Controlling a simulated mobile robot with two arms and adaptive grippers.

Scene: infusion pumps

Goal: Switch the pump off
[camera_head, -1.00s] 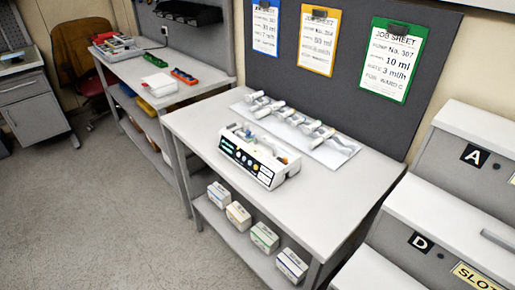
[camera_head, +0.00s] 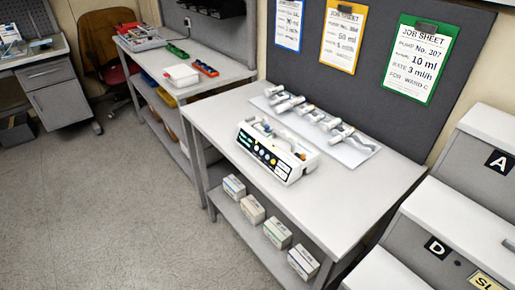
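The infusion pump (camera_head: 275,152) is a white box on the near workbench (camera_head: 330,205). Its dark front panel faces the lower left and carries a small lit green display and several round buttons. An orange-brown part shows at its right end. The button labels are too small to read. Neither of my grippers is in view.
Several syringes lie on a white mat (camera_head: 358,152) behind the pump. Several small boxes (camera_head: 276,232) stand on the lower shelf. Job sheets (camera_head: 420,58) hang on the dark board. Cabinets marked A (camera_head: 499,161) and D stand at right. Open floor lies at left.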

